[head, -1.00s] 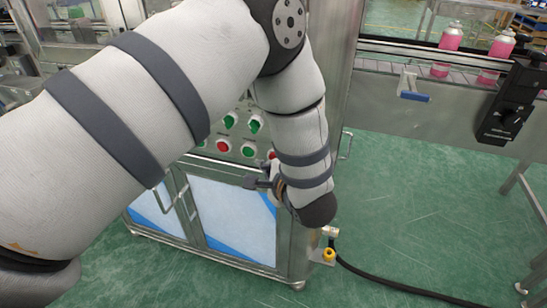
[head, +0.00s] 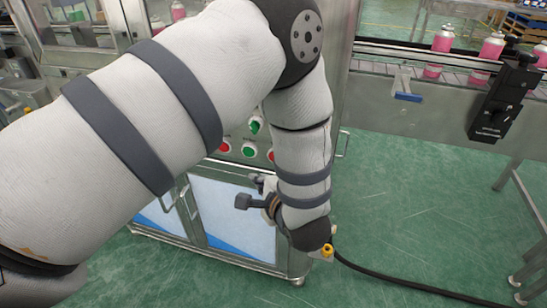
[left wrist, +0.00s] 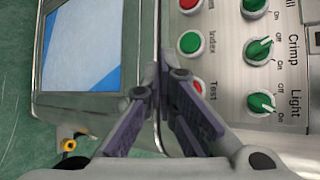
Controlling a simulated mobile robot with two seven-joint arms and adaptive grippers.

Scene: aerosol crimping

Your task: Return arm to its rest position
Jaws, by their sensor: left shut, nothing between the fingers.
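My left arm crosses the head view from the left and bends down in front of the machine. My left gripper (head: 246,190) is at the end of that arm, partly hidden behind the wrist, in front of the lower cabinet. In the left wrist view its fingers (left wrist: 165,75) are together with nothing between them. They appear over the edge of the control panel (left wrist: 222,75), beside the Index and Test buttons; I cannot tell whether they touch it. My right gripper is not in view.
The panel has a green button (left wrist: 190,43) and Crimp and Light knobs. Cabinet doors (head: 235,212) are below. A yellow-tipped fitting (head: 327,250) and black hose (head: 400,287) are at the lower right. Pink bottles (head: 443,40) stand on a conveyor (head: 462,80). Green floor is open at right.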

